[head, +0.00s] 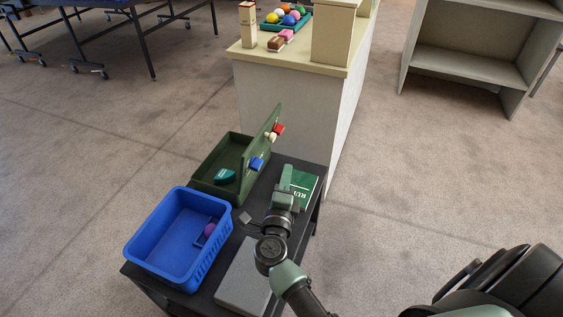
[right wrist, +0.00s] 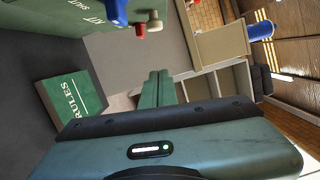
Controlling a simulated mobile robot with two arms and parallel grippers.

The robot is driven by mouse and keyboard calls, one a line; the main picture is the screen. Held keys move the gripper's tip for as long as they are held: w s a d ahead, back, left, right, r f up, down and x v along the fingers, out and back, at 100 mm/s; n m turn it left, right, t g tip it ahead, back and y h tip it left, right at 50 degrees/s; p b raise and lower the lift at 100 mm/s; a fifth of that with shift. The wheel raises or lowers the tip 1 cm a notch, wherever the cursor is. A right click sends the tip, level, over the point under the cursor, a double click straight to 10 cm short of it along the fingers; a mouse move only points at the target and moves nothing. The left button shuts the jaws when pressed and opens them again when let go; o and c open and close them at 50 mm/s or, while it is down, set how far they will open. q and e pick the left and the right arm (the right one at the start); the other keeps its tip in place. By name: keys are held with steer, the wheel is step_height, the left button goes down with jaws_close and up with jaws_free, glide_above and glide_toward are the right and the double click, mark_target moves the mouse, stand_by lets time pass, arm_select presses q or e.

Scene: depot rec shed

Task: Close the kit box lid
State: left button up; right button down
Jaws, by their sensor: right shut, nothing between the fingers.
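The dark green kit box (head: 203,187) stands on a black table with its lid (head: 262,138) raised steeply. A teal item (head: 225,176) lies inside. Blue (head: 257,164), cream and red pieces show at the lid's right face; how they are attached is unclear. The lid also shows at the upper left of the right wrist view (right wrist: 50,28), with partly cut-off lettering. My right gripper (head: 286,174) is shut and empty, right of the lid and apart from it, over or beside the green rules book (head: 306,188). Its closed fingers show in the wrist view (right wrist: 158,88). My left gripper is out of view.
A blue basket (head: 150,245) with a purple item stands in front of the box. A grey slab (head: 240,280) lies on the table (head: 258,205) near my right arm. A pale counter (head: 290,100) with balls in a tray stands behind. Open carpet lies to the right.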

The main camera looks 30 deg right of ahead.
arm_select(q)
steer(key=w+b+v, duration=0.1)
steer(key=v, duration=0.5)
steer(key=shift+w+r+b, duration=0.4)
arm_select(e)
steer(key=w+d, duration=0.2)
steer(key=w, duration=0.8)
steer(key=shift+d+r, duration=0.3)
steer(key=shift+r, duration=0.15)
steer(key=shift+w, duration=0.1)
